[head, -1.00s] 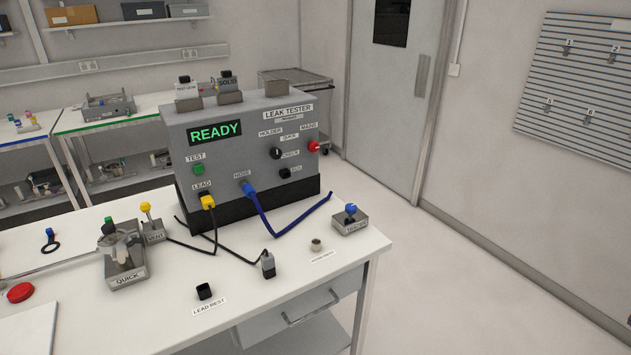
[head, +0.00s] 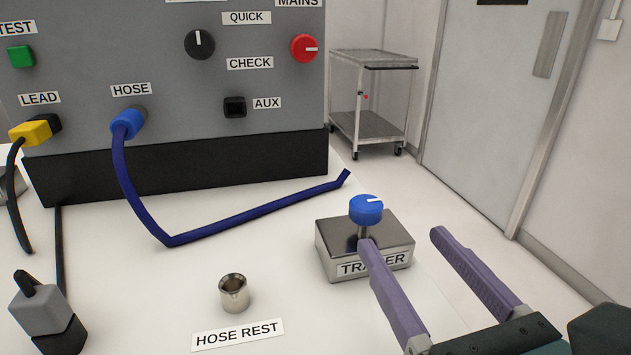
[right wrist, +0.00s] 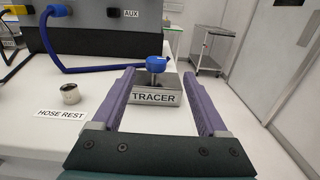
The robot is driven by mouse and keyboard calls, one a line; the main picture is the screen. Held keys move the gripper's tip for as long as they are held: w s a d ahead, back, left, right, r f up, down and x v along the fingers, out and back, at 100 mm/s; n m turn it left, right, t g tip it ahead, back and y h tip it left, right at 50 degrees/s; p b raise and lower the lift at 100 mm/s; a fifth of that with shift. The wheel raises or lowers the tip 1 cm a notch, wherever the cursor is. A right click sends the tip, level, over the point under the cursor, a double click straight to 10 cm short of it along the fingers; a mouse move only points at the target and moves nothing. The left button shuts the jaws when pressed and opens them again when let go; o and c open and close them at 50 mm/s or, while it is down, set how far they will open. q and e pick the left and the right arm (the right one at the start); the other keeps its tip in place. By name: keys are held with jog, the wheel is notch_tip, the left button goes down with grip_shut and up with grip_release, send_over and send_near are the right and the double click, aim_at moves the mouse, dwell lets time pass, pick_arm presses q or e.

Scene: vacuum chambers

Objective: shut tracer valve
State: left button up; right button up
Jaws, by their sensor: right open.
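The tracer valve is a metal block labelled TRACER (head: 327,247) on the white bench, with a round blue knob (head: 366,209) on a short stem. A white line on the knob points right in the head view. My right gripper (head: 402,238) is open and empty, its purple fingers reaching toward the valve from the front right. In the right wrist view the blue knob (right wrist: 156,64) stands beyond and between the fingertips (right wrist: 157,72), and the fingers do not appear to touch it. My left gripper is not in view.
The leak tester (head: 180,60) stands behind, with a blue hose (head: 200,230) plugged in and its free end near the valve. A metal hose rest cup (head: 233,292) sits left of the valve. A grey connector (head: 40,308) is further left. A cart (head: 372,100) stands beyond the bench.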

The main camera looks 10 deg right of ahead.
aim_at(374, 212)
jog(key=shift+w+a+f, duration=0.1)
jog(key=shift+w+f, duration=0.05)
jog(key=shift+w, duration=0.2)
jog(key=w, duration=0.9)
jog(key=shift+a+p, duration=0.35)
grip_shut()
